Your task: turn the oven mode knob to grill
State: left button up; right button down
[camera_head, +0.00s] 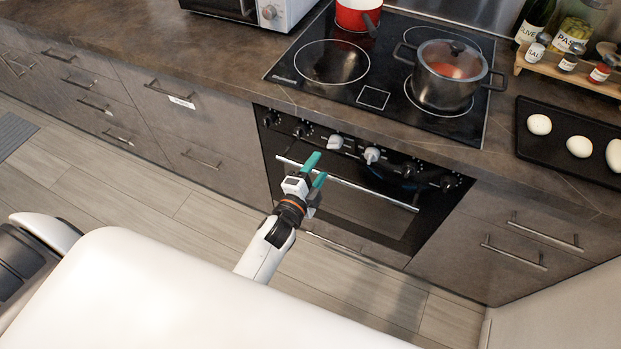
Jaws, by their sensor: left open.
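The black oven (358,215) is built in below the cooktop, its door shut and a silver bar handle (385,194) across it. Its front panel carries a row of knobs: black ones at both ends and two light ones, a left light knob (336,142) and a right light knob (372,155), in the middle. The knob labels are too small to read, so I cannot tell which is the mode knob. My left gripper (315,170) has teal fingers spread apart and empty. It is in front of the oven door by the handle, below the left light knob. My right gripper is not in view.
A pot with a glass lid (447,75) and a red pot (358,14) stand on the black cooktop (325,85). A black tray with eggs (530,145) lies on the right counter. Drawers with bar handles flank the oven. The floor before it is clear.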

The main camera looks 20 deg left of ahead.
pick_arm(q)
jog(key=s, duration=0.3)
jog(key=shift+s+a+r, duration=0.1)
jog(key=shift+s, duration=0.2)
jog(key=s+f+n+g, duration=0.25)
jog(key=s+f, duration=0.25)
jog(key=f, duration=0.4)
jog(key=s+f+n+g, duration=0.25)
jog(key=s+f, duration=0.25)
jog(key=f, duration=0.5)
jog(key=s+f+n+g, duration=0.2)
jog(key=s+f+g, duration=0.15)
jog(key=f, duration=0.55)
jog(key=s+a+f+n+g, duration=0.1)
jog(key=s+f, duration=0.3)
jog(key=s, duration=0.4)
jog(key=s+a+f+n+g, duration=0.2)
jog(key=s+f+n+g, duration=0.1)
jog(key=s, duration=0.6)
jog(key=s+a+f+n+g+y, duration=0.1)
jog(key=s+a+f+g, duration=0.1)
jog(key=s+f, duration=0.3)
jog(key=s+g, duration=0.1)
jog(key=s, duration=0.2)
jog(key=shift+s+a+f+n+g, duration=0.15)
jog(key=shift+s+f+n+g, duration=0.15)
jog(key=shift+s+n+g, duration=0.1)
jog(key=shift+w, duration=0.1)
